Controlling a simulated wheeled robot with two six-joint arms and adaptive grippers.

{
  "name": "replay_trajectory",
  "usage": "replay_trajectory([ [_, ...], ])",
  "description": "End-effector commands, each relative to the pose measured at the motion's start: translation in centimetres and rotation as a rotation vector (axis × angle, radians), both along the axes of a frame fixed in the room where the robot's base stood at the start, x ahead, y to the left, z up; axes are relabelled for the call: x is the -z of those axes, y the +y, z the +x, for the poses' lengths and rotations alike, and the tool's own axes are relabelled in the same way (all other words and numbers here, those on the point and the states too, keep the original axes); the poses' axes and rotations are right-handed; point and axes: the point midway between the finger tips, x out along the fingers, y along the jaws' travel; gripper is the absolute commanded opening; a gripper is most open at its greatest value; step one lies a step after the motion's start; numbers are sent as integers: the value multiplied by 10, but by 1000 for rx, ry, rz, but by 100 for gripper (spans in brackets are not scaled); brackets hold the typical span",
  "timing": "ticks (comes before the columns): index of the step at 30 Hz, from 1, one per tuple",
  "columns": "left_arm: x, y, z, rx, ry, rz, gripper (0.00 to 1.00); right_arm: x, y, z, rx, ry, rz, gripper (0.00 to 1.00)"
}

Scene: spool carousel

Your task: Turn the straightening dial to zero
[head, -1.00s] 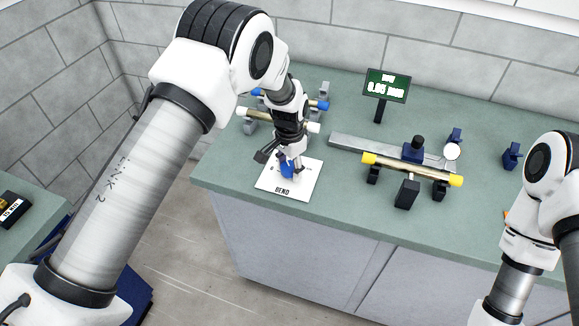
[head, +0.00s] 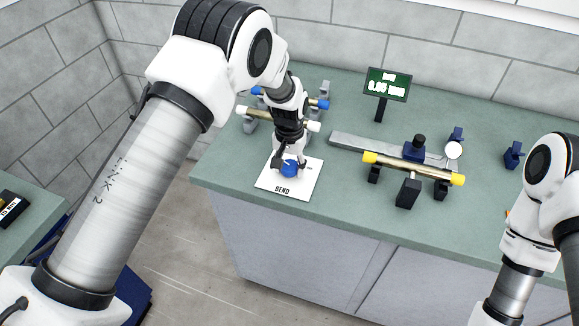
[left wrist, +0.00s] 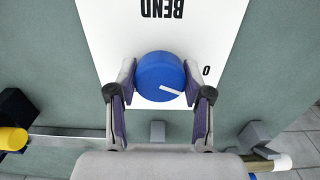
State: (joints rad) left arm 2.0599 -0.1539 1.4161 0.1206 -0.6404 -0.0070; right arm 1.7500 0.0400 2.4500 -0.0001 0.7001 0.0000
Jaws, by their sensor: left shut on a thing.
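The blue straightening dial (head: 290,168) sits on a white panel (head: 273,187) marked BEND at the counter's front left. It also shows in the left wrist view (left wrist: 158,70), with a white pointer line toward the lower right. The 0 mark (left wrist: 206,71) is right of the dial there, and the pointer is not in line with it. My left gripper (left wrist: 160,78) is shut on the dial, one finger on each side. My right arm shows at the right edge of the head view, but its gripper is out of view.
A small display (head: 386,85) behind shows a reading in millimetres, hard to read. A rod with yellow ends (head: 412,170) rests on dark supports right of the panel, near a round gauge (head: 453,150). Rods with white (head: 312,127) and blue ends lie behind my left gripper.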

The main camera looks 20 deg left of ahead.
Motion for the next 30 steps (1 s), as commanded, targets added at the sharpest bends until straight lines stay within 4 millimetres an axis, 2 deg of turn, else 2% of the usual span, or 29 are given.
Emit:
replay_trajectory([
  [1, 4, 0, -3, -31, 9, 0, 15, 2, 0, 0, 0, 0, 0, 58],
  [12, 4, 0, -3, -201, 10, 1, 15, 4, 0, 0, 0, 0, 0, 58],
  [27, 4, 0, -3, -225, 11, 1, 15, 4, 0, 0, 0, 0, 0, 58],
  [28, 4, 0, -3, -225, 11, 1, 53, 4, 0, 0, 0, 0, 0, 58],
  [30, 4, 0, -3, -224, 10, 1, 74, 4, 0, 0, 0, 0, 0, 58],
])
